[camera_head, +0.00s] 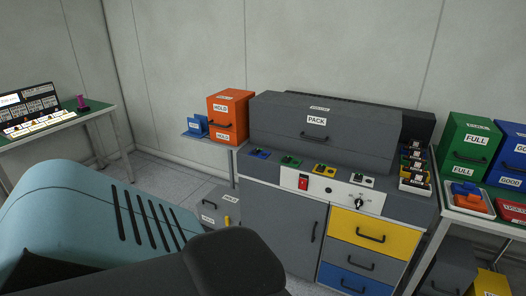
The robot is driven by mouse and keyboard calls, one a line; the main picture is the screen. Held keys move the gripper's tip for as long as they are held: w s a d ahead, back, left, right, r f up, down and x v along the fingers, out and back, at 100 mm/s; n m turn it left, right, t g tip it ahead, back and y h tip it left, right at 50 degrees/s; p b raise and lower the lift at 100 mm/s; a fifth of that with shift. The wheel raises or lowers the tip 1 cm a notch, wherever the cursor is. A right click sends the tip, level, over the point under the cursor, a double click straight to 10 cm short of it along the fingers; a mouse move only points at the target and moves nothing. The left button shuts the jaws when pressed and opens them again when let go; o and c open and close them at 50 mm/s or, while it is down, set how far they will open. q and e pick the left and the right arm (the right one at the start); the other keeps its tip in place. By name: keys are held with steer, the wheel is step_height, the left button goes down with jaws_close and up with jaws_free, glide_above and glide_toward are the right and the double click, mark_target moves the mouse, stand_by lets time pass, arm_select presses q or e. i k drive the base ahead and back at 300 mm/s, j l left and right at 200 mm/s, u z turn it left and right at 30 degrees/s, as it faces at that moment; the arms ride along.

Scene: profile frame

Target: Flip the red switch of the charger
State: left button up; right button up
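The red switch (303,182) is a small upright red rocker on the left part of the charger's white front panel (340,189). It is too small to tell which way it is set. A round black button and a black knob (360,202) are on the same panel to its right. The grey charger bench (279,221) stands against the wall, with a dark grey box labelled PACK (350,145) on its top. Neither gripper shows. My own teal and black body parts fill the lower left, apart from the switch in the picture.
An orange HOLD box (228,110) stands left of the charger. Yellow, grey and blue drawers (363,231) are below the panel. Green and blue boxes (470,138) stand on the right table. A left table (85,117) holds a sign board. Some floor is clear at the left.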

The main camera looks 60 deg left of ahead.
mark_target(302, 182)
steer(key=u, duration=1.65)
